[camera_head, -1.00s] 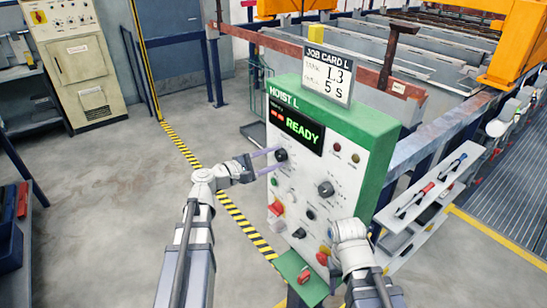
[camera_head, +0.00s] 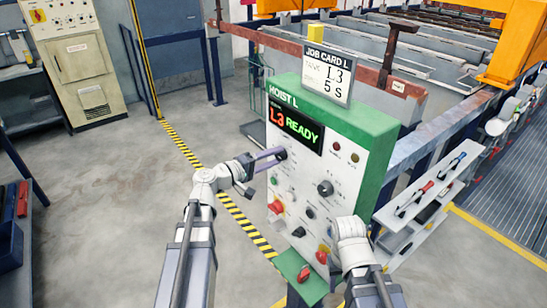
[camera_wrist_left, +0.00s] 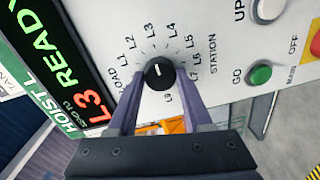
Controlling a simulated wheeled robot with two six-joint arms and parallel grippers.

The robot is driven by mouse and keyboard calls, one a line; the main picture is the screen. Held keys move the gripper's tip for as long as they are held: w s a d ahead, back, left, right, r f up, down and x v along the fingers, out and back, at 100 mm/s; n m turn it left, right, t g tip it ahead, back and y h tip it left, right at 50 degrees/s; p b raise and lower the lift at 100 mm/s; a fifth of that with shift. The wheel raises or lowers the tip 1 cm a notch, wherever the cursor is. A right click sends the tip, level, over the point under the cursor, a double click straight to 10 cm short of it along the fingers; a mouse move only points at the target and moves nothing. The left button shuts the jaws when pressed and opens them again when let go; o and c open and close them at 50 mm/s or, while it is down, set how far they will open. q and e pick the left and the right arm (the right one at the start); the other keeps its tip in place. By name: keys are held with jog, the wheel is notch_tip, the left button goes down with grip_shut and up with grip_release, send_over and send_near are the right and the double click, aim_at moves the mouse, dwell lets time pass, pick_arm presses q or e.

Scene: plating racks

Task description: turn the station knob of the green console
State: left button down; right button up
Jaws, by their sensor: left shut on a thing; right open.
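The green console (camera_head: 368,158) with a white face stands in the middle of the head view. Its black station knob (camera_wrist_left: 159,72) sits in a dial labelled LOAD, L1, L2 and on, in the left wrist view. A short white mark shows on the knob; its exact direction is hard to read. My left gripper (camera_head: 276,154) is shut on the knob, one purple finger on each side. The console display (camera_head: 296,128) reads a red L3 and a green READY. The job card (camera_head: 327,75) on top shows L3 and 5 s. My right arm's gripper fingers cannot be seen.
Other knobs and buttons are close by, including a green GO button (camera_wrist_left: 260,73) and a red MAIN OFF control (camera_wrist_left: 315,42). A shelf with tools (camera_head: 428,205) stands to the right. Open floor lies to the left.

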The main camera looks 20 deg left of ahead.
pick_arm(q)
jog(key=shift+s+m, duration=0.1)
jog(key=shift+m, duration=0.2)
jog(key=shift+c, duration=1.6)
grip_release()
jog(key=v, duration=0.7)
jog(key=shift+s+a, duration=0.25)
jog(key=shift+s, duration=0.05)
